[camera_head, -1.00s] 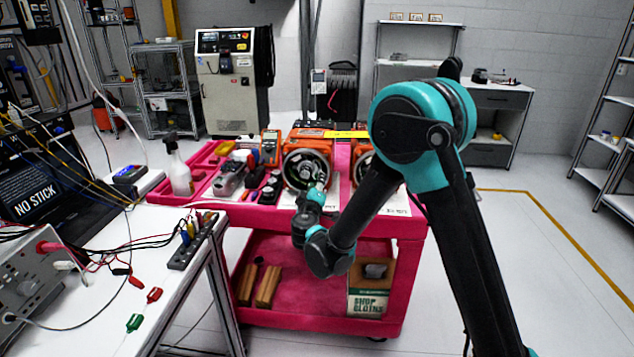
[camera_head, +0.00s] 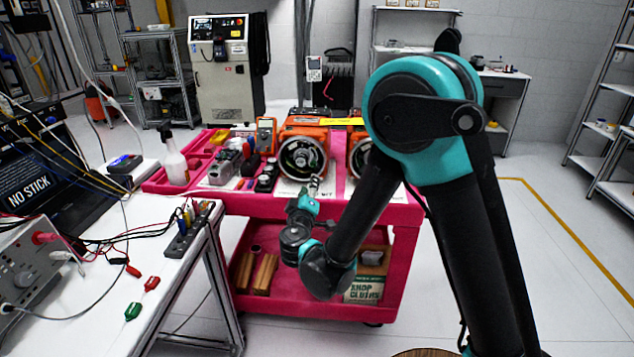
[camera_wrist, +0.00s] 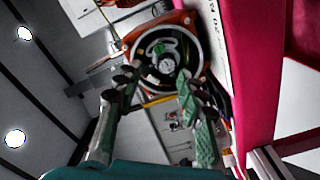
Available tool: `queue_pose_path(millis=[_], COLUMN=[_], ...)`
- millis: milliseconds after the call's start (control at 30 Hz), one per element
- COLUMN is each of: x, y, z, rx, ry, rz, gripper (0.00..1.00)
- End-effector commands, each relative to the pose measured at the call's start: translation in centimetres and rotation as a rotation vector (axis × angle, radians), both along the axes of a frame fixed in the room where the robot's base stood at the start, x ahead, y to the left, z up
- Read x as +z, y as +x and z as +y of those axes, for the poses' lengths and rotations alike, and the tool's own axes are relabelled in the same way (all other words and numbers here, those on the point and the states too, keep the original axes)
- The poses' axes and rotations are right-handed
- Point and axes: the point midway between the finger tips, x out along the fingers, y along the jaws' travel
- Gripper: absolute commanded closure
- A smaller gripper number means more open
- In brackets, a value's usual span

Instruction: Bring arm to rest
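My arm reaches from the lower right over the front of a pink cart, with its teal and black joints in the head view. My gripper (camera_wrist: 155,88) shows in the wrist view with its two green and black fingers spread apart and nothing between them. In the head view the fingers are too small to make out clearly, in front of the orange servo unit (camera_head: 302,158). The servo unit's round open face, with a ring and parts inside, shows beyond the fingertips in the wrist view (camera_wrist: 166,63). I see no contact between them.
The pink cart (camera_head: 400,212) carries tools, a spray bottle (camera_head: 174,160) and a second orange unit (camera_head: 358,152). A white bench (camera_head: 150,215) with wires and instruments stands at left. Wooden blocks and a shop cloths box (camera_head: 364,289) sit on the lower shelf. Floor at right is clear.

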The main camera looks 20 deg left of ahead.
Motion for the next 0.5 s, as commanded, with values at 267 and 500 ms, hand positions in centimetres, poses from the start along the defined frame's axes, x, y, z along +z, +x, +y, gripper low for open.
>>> queue_pose_path(millis=[267,500], x=[0.0,-1.2], y=[1.5,6.2], z=[-2.6,-16.6], rx=[-0.047,-0.285], ry=[0.002,0.039], rz=[0.039,0.265], gripper=[0.61,0.61])
